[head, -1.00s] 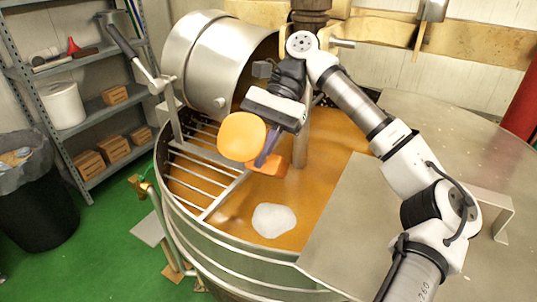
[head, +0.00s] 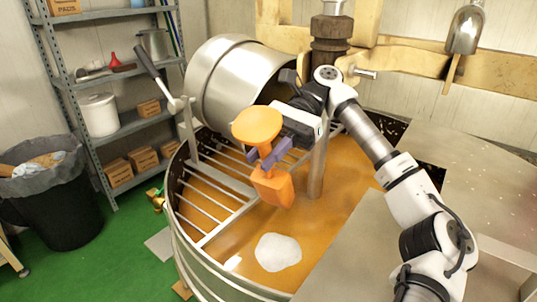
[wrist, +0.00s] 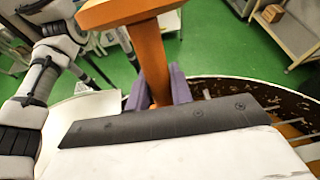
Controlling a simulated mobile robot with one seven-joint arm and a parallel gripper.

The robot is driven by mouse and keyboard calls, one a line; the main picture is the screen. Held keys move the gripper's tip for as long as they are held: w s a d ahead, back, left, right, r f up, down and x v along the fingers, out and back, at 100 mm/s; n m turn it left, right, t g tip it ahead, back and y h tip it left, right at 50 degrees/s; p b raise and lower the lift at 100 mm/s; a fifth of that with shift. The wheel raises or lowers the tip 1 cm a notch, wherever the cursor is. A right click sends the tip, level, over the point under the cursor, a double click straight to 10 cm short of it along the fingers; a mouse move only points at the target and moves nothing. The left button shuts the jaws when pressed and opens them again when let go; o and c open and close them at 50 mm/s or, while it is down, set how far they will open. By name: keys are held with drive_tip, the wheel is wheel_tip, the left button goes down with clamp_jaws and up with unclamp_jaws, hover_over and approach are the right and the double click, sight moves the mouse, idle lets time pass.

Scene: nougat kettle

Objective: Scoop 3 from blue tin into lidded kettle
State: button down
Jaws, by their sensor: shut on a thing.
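My gripper (head: 272,155) has purple fingers shut on the narrow shaft of an orange scoop (head: 257,125). The scoop's round end is up and its blocky end hangs down over the open kettle (head: 190,245). In the wrist view the scoop (wrist: 148,60) stands between the fingers (wrist: 158,92); whether anything is in it cannot be seen. The kettle holds glossy amber mass, with a white patch (head: 278,252) on its surface below the scoop. A flat metal lid (head: 345,235) covers the kettle's right part. I cannot make out a blue tin.
A bar grate (head: 205,205) lies across the kettle's left side, with a tilted steel drum (head: 235,75) above it. A vertical shaft (head: 317,165) stands close right of the scoop. A metal scoop (head: 465,30) hangs on a wooden beam. Shelves and a bin (head: 55,195) stand left.

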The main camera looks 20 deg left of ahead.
sight(266, 129)
idle(0.3)
wheel_tip(266, 129, up, 2)
drive_tip(key=t, duration=0.3)
drive_tip(key=t+h, duration=0.1)
drive_tip(key=t, duration=0.1)
drive_tip(key=shift+s+r+n+t+h, duration=0.2)
drive_tip(key=shift+n+t+h, duration=0.1)
drive_tip(key=shift+n+t, duration=0.1)
drive_tip(key=t, duration=0.1)
drive_tip(key=r+t, duration=0.1)
drive_tip(key=t, duration=0.1)
drive_tip(key=t+h, duration=0.1)
drive_tip(key=shift+w+r+n, duration=0.1)
drive_tip(key=shift+r+n, duration=0.2)
drive_tip(key=t, duration=0.1)
drive_tip(key=r+t, duration=0.1)
drive_tip(key=t, duration=0.1)
drive_tip(key=shift+w, duration=0.1)
